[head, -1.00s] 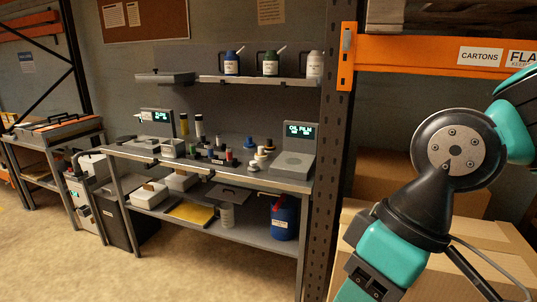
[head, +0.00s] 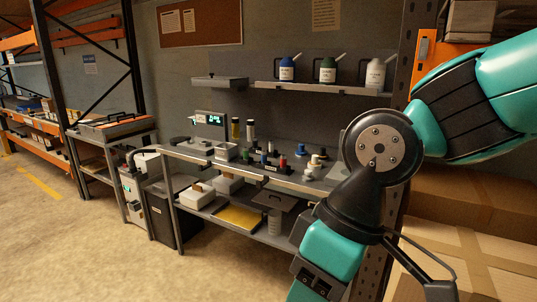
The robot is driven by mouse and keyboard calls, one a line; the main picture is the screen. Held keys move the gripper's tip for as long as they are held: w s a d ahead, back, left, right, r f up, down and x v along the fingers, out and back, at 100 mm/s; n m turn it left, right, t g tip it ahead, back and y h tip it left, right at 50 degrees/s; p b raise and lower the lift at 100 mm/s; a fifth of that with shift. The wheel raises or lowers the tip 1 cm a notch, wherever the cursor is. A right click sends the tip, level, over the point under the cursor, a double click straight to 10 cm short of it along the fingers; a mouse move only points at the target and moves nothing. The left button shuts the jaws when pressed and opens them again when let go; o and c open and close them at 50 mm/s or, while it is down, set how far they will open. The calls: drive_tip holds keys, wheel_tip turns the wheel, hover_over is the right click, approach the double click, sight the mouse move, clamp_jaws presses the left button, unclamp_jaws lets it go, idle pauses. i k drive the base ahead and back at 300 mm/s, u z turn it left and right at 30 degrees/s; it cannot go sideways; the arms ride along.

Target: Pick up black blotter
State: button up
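Several small coloured and dark items stand on the grey workbench (head: 190,153) in the head view. Small dark pieces (head: 246,156) stand among green, red and blue ones near the middle of the bench top. They are too small for me to tell which one is the black blotter. My arm crosses the right side of the view and covers the right end of the bench. My gripper is not in view, so I cannot see whether it is open or holds anything.
A shelf (head: 325,89) above the bench holds three jugs. A lit display (head: 209,119) stands at the bench's left. A yellow tray (head: 239,219) and white bins lie below. A grey cabinet (head: 134,200) and side table stand left. Open floor (head: 70,250) lies front left.

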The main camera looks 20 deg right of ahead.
sight(323, 157)
drive_tip(key=u, duration=0.5)
drive_tip(key=i, duration=2.6)
drive_tip(key=z, duration=1.4)
drive_tip(key=i, duration=1.05)
drive_tip(key=z, duration=0.85)
